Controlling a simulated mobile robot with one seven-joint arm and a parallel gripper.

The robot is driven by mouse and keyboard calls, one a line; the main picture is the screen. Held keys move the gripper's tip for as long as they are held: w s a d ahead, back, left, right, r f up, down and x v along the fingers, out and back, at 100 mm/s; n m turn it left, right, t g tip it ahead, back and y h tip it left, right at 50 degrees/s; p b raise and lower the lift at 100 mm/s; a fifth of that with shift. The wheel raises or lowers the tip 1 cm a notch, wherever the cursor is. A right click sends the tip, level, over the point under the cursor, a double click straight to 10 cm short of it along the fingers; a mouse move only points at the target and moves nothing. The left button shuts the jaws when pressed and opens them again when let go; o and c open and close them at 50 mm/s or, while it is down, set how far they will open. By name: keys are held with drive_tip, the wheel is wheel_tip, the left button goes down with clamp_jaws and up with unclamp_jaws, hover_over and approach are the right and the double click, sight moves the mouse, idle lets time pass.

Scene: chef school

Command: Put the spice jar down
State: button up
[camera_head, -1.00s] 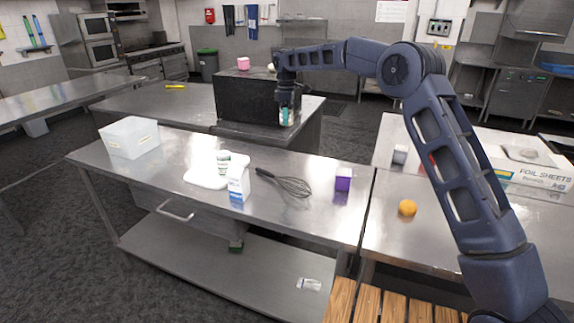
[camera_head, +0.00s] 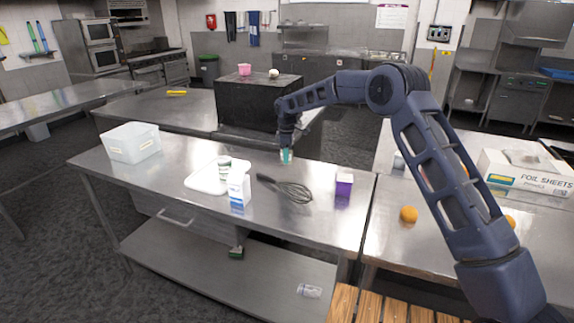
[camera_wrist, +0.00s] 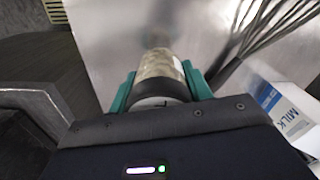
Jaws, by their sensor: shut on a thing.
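My gripper (camera_head: 286,157) is low near the back edge of the steel table (camera_head: 130,180), behind the whisk. In the wrist view its teal fingers (camera_wrist: 160,90) are shut on the spice jar (camera_wrist: 160,67), a cylinder with a beige patterned body and a dark and white end. In the head view the jar is too small and covered by the fingers to make out clearly. The jar's far end points toward the steel surface. I cannot tell whether it touches.
The whisk (camera_head: 293,191) and a milk carton (camera_head: 239,188) lie and stand nearby.

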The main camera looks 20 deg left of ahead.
drive_tip(key=shift+f, duration=2.35)
drive_tip(key=shift+f, duration=0.1)
drive_tip(key=o, duration=1)
drive_tip(key=shift+o, duration=0.2)
wheel_tip(320, 180, up, 12)
drive_tip(key=shift+r, duration=0.1)
